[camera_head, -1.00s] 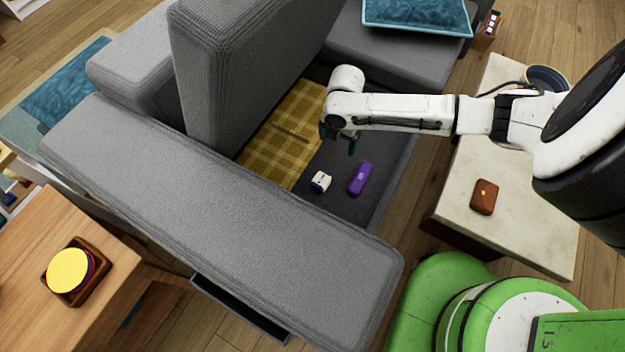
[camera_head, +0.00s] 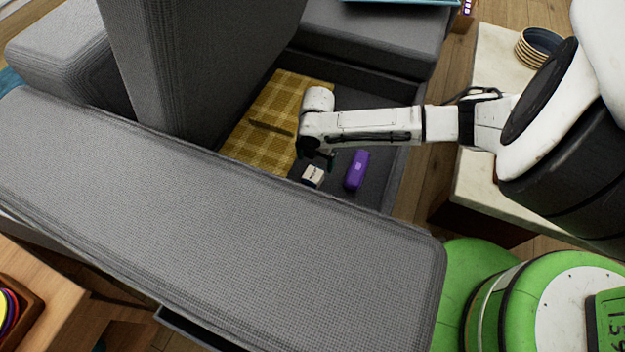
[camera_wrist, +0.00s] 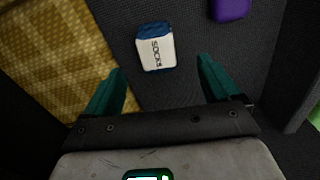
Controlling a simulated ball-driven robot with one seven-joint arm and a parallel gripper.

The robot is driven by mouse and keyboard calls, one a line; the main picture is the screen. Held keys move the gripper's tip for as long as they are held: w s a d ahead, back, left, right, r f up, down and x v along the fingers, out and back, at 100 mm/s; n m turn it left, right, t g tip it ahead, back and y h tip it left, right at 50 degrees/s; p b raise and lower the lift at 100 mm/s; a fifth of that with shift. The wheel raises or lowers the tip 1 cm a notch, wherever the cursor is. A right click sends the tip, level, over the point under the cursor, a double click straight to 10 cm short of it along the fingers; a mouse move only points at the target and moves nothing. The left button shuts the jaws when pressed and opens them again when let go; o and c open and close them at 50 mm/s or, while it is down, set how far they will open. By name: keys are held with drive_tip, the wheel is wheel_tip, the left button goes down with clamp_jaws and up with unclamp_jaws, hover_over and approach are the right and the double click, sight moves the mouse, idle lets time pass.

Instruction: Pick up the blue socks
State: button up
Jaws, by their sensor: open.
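The blue socks (camera_wrist: 156,47) are a small blue bundle with a white band printed "SOCKS". They lie on the dark grey sofa base, and also show in the head view (camera_head: 313,176), close to my gripper's tips. My gripper (camera_wrist: 160,92) is open and empty, its two teal fingers spread apart. In the wrist view the socks lie just beyond the fingertips, roughly centred between them. In the head view my gripper (camera_head: 317,158) hangs just behind the socks. Whether the fingers are level with the socks is unclear.
A purple case (camera_head: 357,170) lies to the right of the socks. A yellow plaid blanket (camera_head: 262,125) lies to the left, with a dark stick-like item (camera_head: 271,128) on it. The sofa's grey armrest (camera_head: 230,230) stands in front, and a tall grey cushion (camera_head: 200,70) rises at left.

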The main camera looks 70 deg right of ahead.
sight(313, 174)
wheel_tip(313, 174, down, 4)
drive_tip(key=shift+r+b, duration=0.1)
drive_tip(key=shift+b, duration=0.6)
drive_tip(key=f+b, duration=0.2)
drive_tip(key=f, duration=0.1)
drive_tip(key=f+b, duration=0.1)
drive_tip(key=f, duration=0.1)
drive_tip(key=shift+w+a+f+b, duration=0.1)
drive_tip(key=shift+w+a+b, duration=0.15)
drive_tip(key=shift+w+b, duration=0.1)
drive_tip(key=c, duration=1)
